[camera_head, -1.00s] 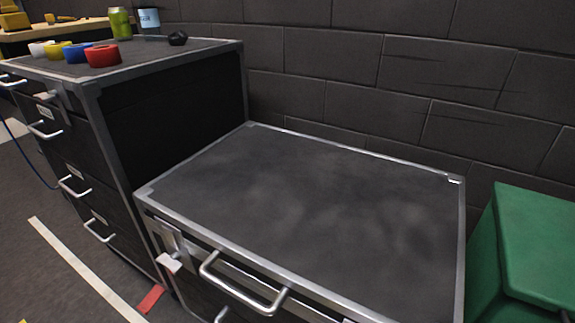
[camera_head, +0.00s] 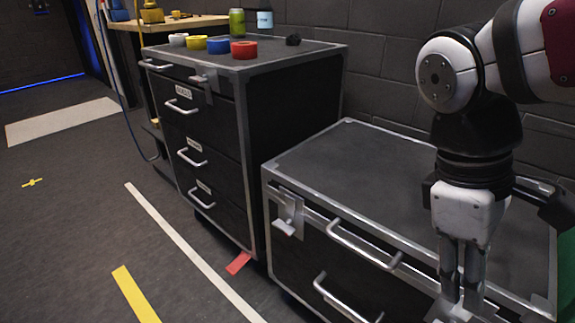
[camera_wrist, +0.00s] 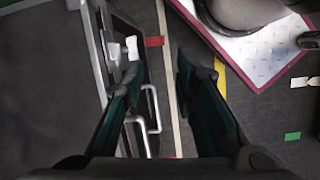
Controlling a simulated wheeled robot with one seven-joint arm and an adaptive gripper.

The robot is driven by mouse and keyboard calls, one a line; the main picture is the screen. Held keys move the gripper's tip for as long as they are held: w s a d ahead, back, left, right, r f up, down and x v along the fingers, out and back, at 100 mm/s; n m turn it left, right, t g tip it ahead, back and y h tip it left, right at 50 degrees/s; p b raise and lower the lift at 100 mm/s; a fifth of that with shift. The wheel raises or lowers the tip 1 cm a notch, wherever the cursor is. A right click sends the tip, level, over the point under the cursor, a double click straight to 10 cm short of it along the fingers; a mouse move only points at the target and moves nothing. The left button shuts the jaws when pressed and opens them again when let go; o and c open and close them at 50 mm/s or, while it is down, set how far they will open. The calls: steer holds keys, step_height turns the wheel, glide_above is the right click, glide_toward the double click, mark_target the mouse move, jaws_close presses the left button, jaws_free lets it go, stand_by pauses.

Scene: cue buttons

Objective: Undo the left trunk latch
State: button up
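The trunk (camera_head: 355,165) is the low black case with silver edges at the right. Its left latch (camera_head: 288,215) is a silver plate with a pale tab at the left end of the front face. The latch also shows in the wrist view (camera_wrist: 131,48), by the tip of the left finger. My gripper (camera_head: 460,300) points down at the trunk's right front, well right of the left latch in the head view. In the wrist view its fingers (camera_wrist: 161,70) are apart with nothing between them. The trunk's right front is partly hidden behind my gripper.
Silver handles (camera_head: 362,246) stick out from the trunk's front. A block wall is behind. The floor (camera_head: 90,240) in front is open, with tape strips.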

steer(key=w+a+f+n+t+h+p, duration=0.1)
steer(key=w+a+f+n+h+p, duration=0.2)
steer(key=w+a+n, duration=0.5)
steer(key=w+a+f+n+t+h+p, duration=0.1)
steer(key=w+a+f+n+t+h, duration=0.1)
steer(key=w+a+f+n+h, duration=0.5)
steer(key=w+a+f+n+t+p, duration=0.1)
steer(key=w+a+f+n+t, duration=0.15)
steer(key=a+n, duration=0.3)
steer(key=w+a+f+n+t+p, duration=0.1)
steer(key=a+f+n+t, duration=0.1)
steer(key=a+n+t, duration=0.3)
steer(key=n+t+y+p, duration=0.2)
steer(key=n+t, duration=0.4)
steer(key=n, duration=0.7)
glide_toward(285, 226)
steer(key=b+x, duration=0.2)
steer(key=x, duration=0.5)
steer(key=shift+f+m+b, duration=0.15)
steer(key=shift+m+b, duration=0.2)
steer(key=shift+b, duration=0.05)
steer(key=shift+w, duration=0.1)
steer(key=shift+c, duration=0.3)
jaws_close()
